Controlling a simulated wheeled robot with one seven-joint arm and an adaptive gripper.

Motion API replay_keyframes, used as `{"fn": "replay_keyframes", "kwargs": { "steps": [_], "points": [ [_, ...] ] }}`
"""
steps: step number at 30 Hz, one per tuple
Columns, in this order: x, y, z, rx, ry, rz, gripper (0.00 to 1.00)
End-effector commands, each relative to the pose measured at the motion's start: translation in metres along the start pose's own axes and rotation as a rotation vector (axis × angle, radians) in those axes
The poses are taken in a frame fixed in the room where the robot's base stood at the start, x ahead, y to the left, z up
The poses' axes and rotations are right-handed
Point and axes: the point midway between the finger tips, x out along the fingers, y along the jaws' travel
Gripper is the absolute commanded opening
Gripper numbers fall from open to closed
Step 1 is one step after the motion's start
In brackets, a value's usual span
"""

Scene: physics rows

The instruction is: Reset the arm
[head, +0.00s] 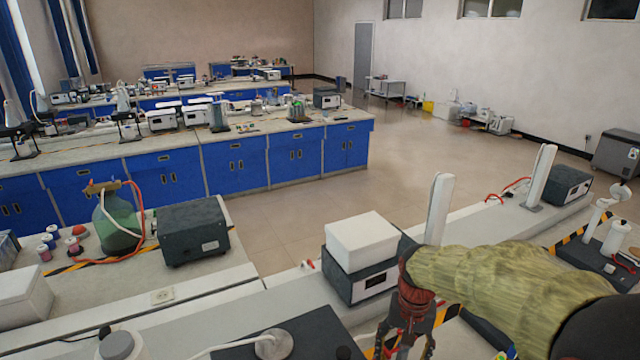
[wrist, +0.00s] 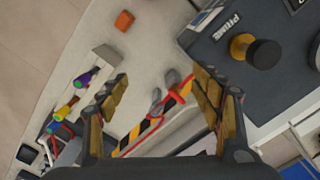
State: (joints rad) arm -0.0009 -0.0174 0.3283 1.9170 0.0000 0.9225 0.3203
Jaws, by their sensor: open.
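My gripper (head: 403,350) hangs at the lower edge of the head view, below my arm in its yellow-green sleeve, with its fingers spread apart. The wrist view looks down between the two padded fingers of my gripper (wrist: 157,78). They are wide apart with nothing held between them. Below them, red-and-grey leads or clips (wrist: 172,80) lie on the bench by yellow-black tape (wrist: 150,120). I cannot tell how high the fingers are above the bench.
In the wrist view, a small orange block (wrist: 124,20), a dark box marked PRIME (wrist: 225,25) and colourful pens (wrist: 68,108) surround the gripper. In the head view, a white-topped instrument (head: 362,242) stands close to my arm. Open floor (head: 290,225) lies beyond the bench.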

Motion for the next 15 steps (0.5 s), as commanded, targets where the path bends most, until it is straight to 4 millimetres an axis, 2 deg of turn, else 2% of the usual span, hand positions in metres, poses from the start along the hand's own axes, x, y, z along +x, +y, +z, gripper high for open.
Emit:
{"fn": "replay_keyframes", "kwargs": {
  "steps": [1, 6, 15],
  "points": [
    [-0.009, 0.005, 0.015, -0.046, 0.023, -0.007, 0.65],
    [-0.034, 0.021, 0.063, -0.191, 0.097, -0.022, 0.65],
    [-0.057, 0.046, 0.137, -0.319, 0.259, -0.041, 0.65]
  ]
}}
